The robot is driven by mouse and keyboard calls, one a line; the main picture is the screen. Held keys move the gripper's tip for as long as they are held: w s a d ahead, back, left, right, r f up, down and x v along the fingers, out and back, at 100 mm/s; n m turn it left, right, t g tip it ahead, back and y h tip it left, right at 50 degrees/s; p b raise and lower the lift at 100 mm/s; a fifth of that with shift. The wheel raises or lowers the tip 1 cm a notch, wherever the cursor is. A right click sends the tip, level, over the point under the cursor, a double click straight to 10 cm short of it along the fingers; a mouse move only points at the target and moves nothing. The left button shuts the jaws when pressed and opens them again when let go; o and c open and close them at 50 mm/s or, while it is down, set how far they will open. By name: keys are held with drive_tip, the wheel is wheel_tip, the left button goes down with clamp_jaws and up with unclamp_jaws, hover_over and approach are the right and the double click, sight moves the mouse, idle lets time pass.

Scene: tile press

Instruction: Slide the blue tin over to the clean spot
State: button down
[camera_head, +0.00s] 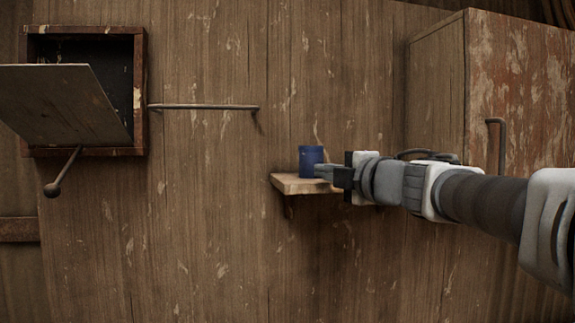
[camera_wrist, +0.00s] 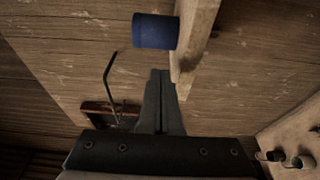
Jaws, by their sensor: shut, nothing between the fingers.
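The blue tin (camera_head: 311,161) stands upright on a small wooden wall shelf (camera_head: 289,185), near the shelf's left part. The tin also shows at the top of the wrist view (camera_wrist: 155,31), beside the edge of the shelf (camera_wrist: 196,38). My gripper (camera_head: 318,171) is at the tin's right side in the head view, low by the shelf. In the wrist view my gripper's fingers (camera_wrist: 160,73) are together and empty, pointing at the tin with a small gap showing. I cannot make out a clean spot on the shelf; my gripper and arm hide its right part.
A wall box (camera_head: 138,90) with its flap (camera_head: 65,103) hanging open is at the upper left. A thin metal rod (camera_head: 205,107) runs along the wall beside it. A rusty cabinet (camera_head: 530,95) with a handle (camera_head: 496,145) stands at the right. The wall below the shelf is clear.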

sight(298, 179)
drive_tip(key=p+x, duration=0.1)
drive_tip(key=x, duration=0.9)
drive_tip(key=shift+a, duration=0.25)
drive_tip(key=d+p, duration=0.1)
drive_tip(key=d, duration=0.4)
drive_tip(key=w+d+p, duration=0.1)
drive_tip(key=d+p, duration=0.1)
drive_tip(key=d, duration=0.3)
drive_tip(key=w+d+p, duration=0.1)
drive_tip(key=d+p, duration=0.1)
drive_tip(key=d, duration=0.3)
drive_tip(key=shift+d, duration=0.2)
